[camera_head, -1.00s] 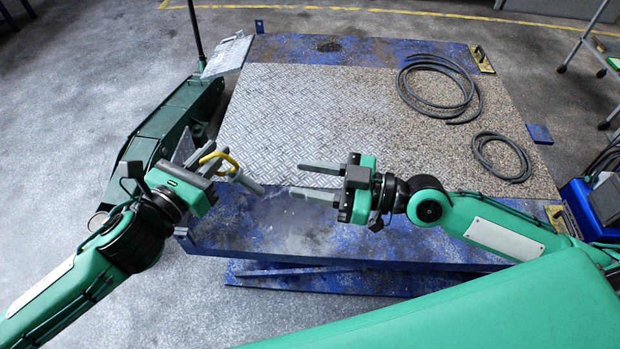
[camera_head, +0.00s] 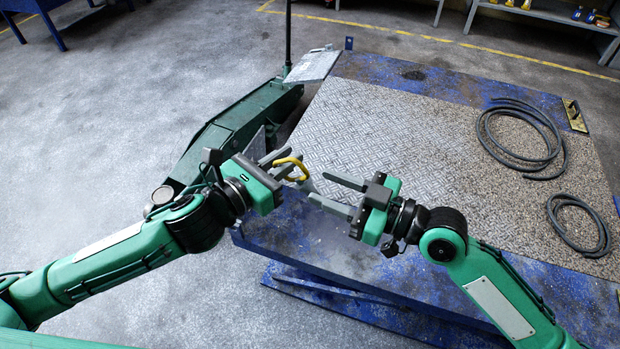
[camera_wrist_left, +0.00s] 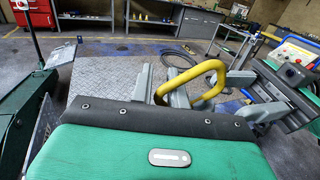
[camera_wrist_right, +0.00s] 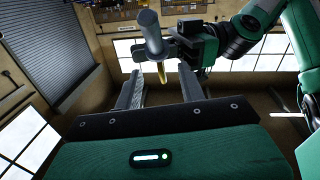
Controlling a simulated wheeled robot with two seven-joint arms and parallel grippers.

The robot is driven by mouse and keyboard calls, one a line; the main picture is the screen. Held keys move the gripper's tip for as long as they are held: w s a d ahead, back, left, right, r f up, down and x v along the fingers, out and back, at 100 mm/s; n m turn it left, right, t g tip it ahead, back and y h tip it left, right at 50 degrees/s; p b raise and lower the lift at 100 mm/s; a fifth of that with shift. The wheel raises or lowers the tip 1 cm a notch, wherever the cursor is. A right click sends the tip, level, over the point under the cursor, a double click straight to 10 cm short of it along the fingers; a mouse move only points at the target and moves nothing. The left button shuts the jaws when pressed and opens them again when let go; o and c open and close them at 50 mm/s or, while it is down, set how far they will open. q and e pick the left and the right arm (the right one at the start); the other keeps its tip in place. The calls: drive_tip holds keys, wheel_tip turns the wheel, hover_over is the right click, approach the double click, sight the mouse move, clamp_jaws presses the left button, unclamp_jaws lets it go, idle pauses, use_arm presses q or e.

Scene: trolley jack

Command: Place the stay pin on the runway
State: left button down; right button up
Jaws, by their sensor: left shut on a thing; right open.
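The stay pin has a yellow loop handle (camera_head: 292,166) and a grey shank (camera_head: 307,186). My left gripper (camera_head: 283,163) is shut on the stay pin and holds it above the near left corner of the runway (camera_head: 365,130), a tread-patterned plate on a blue frame. The yellow handle (camera_wrist_left: 208,82) stands large in the left wrist view. My right gripper (camera_head: 338,196) is open, its fingers pointing at the pin's shank. In the right wrist view the grey shank (camera_wrist_right: 149,32) shows beyond and between the finger tips; I cannot tell whether they touch it.
A green trolley jack (camera_head: 225,130) with an upright handle stands left of the runway. A large hose coil (camera_head: 522,140) and a smaller one (camera_head: 578,225) lie on the runway's right side. The plate's middle is clear.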

sight(309, 181)
drive_tip(key=shift+x, duration=2.15)
clamp_jaws()
use_arm(q)
drive_tip(key=c, duration=1.3)
unclamp_jaws()
drive_tip(key=shift+r, duration=0.1)
